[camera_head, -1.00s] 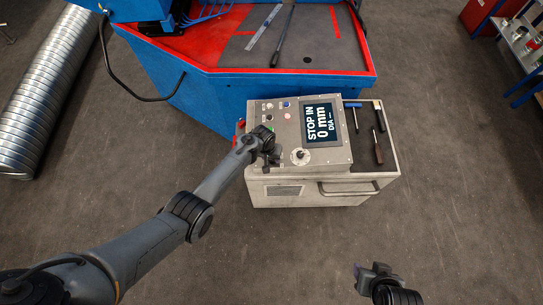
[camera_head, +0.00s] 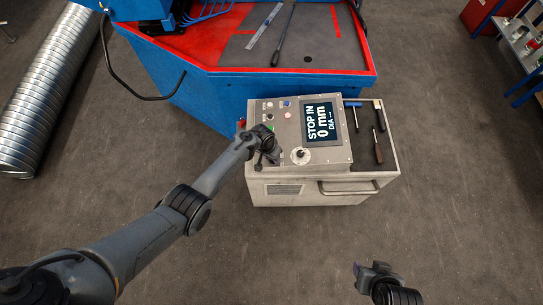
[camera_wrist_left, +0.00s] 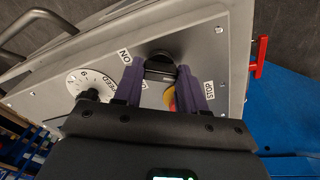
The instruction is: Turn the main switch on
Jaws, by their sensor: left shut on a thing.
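The control cabinet (camera_head: 330,158) stands at the middle of the head view with a sloped metal panel. In the left wrist view, a black rotary knob (camera_wrist_left: 160,66) sits on this panel beside an ON label (camera_wrist_left: 124,55). My left gripper (camera_wrist_left: 162,78) is shut on this knob, with one purple finger on each side of it. In the head view my left gripper (camera_head: 268,158) is at the panel's lower left and hides the knob. My right gripper (camera_head: 372,272) is at the bottom of the head view, away from the cabinet; its jaw opening is unclear.
A white speed dial (camera_head: 300,155) sits right of my left gripper. A red handle (camera_wrist_left: 259,57) sticks out from the cabinet's edge. Tools lie right of the screen (camera_head: 320,122).

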